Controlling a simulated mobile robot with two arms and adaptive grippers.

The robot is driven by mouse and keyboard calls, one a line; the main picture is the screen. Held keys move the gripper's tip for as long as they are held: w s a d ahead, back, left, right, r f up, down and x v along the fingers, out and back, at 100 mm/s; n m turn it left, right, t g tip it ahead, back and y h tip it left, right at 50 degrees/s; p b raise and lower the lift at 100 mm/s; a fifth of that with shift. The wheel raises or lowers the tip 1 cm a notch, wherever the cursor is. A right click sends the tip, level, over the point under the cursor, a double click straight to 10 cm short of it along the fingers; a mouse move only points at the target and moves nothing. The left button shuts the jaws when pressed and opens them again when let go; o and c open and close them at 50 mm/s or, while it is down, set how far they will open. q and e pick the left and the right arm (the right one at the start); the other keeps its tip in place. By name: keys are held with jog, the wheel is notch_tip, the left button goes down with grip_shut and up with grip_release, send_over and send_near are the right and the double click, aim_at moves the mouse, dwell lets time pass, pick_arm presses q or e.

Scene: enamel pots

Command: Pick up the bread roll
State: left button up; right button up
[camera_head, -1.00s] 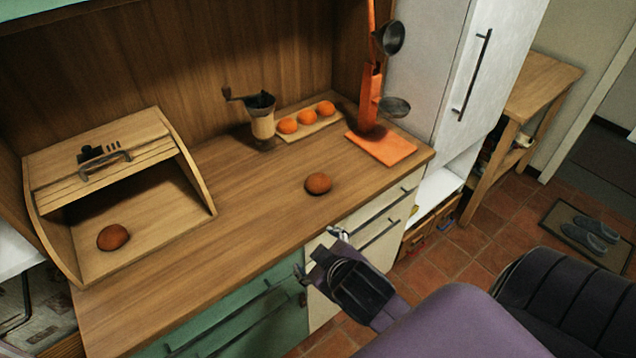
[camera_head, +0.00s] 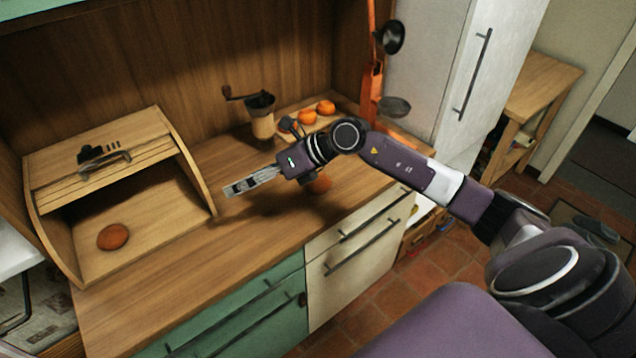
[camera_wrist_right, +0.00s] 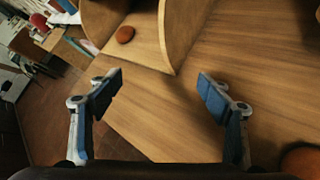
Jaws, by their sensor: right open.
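One bread roll (camera_head: 112,237), round and brown, lies inside the open wooden bread box at the left of the counter. It also shows at the top of the right wrist view (camera_wrist_right: 125,34). Another brown roll (camera_head: 320,184) lies on the open counter, mostly hidden under my right arm in the head view. Its edge shows at the lower right of the right wrist view (camera_wrist_right: 301,163). My right gripper (camera_head: 228,191) is above the counter between the two rolls, pointing left toward the bread box. In the right wrist view its fingers (camera_wrist_right: 160,88) are apart and empty.
The bread box (camera_head: 193,170) has a curved side wall close to my right gripper. A coffee grinder (camera_head: 262,122) and a board with orange fruits (camera_head: 308,117) stand behind my arm. An orange utensil stand (camera_head: 371,90) is at the back right. The front counter is clear.

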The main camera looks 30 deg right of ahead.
jog(key=d+f+g+h, duration=0.25)
jog(key=d+h, duration=0.25)
jog(key=d, duration=0.7)
jog(key=h, duration=0.2)
send_near(320, 179)
jog(key=shift+w+a+f, duration=0.65)
jog(key=shift+w+f, duration=0.1)
jog(key=shift+f, duration=0.15)
jog(key=shift+d+f+g, duration=0.15)
jog(key=shift+f+g, duration=0.1)
jog(key=shift+f, duration=0.1)
jog(key=p+x, duration=0.1)
jog(key=x, duration=0.1)
jog(key=p+x, duration=0.1)
jog(key=x, duration=0.1)
jog(key=p+x, duration=0.1)
jog(key=x, duration=0.1)
jog(key=shift+d+f, duration=0.2)
jog(key=shift+d, duration=0.05)
jog(key=shift+w+f, duration=0.1)
jog(key=shift+f, duration=0.2)
jog(key=shift+c, duration=0.4)
jog(key=c, duration=1.1)
jog(key=shift+r, duration=0.15)
